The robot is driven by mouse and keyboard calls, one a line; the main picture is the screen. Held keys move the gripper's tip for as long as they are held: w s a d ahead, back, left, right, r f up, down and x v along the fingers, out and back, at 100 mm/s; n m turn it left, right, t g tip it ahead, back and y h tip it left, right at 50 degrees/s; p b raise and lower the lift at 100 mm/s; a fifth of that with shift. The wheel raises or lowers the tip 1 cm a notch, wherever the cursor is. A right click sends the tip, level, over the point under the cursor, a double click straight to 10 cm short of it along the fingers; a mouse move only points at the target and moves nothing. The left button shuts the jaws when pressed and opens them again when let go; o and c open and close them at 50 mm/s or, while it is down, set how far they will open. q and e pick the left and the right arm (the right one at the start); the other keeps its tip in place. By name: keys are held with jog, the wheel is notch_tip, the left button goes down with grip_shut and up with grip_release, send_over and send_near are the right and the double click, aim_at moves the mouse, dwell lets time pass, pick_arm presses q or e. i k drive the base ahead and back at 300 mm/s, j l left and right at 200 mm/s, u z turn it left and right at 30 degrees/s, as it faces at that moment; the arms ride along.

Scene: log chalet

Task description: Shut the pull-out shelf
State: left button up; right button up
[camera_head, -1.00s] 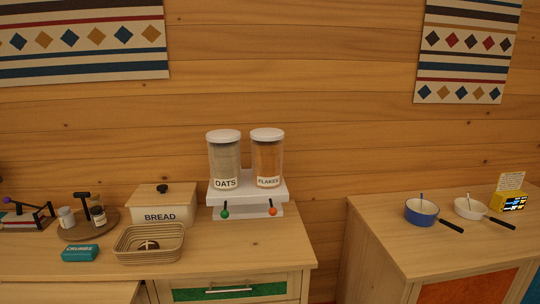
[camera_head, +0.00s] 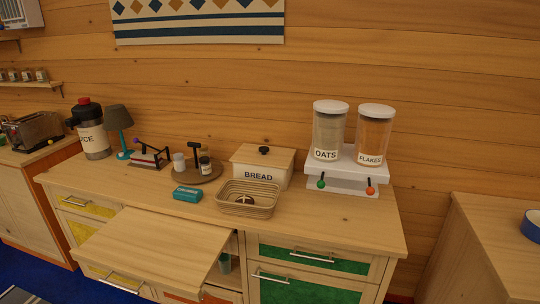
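The pull-out shelf (camera_head: 150,248) is a flat light-wood board sticking out from the front of the wooden cabinet, below the countertop (camera_head: 330,222), left of centre in the head view. It is extended toward me, and its top is bare. Neither of my grippers shows in the view.
On the countertop stand a juice dispenser (camera_head: 93,135), a lamp (camera_head: 118,118), a wicker basket (camera_head: 247,198), a bread box (camera_head: 262,166) and a cereal dispenser (camera_head: 345,181). A blue crumbs box (camera_head: 187,194) sits near the front edge, behind the shelf. Green-fronted drawers (camera_head: 312,258) are right of the shelf.

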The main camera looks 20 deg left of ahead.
aim_at(174, 255)
jog(key=u, duration=1.8)
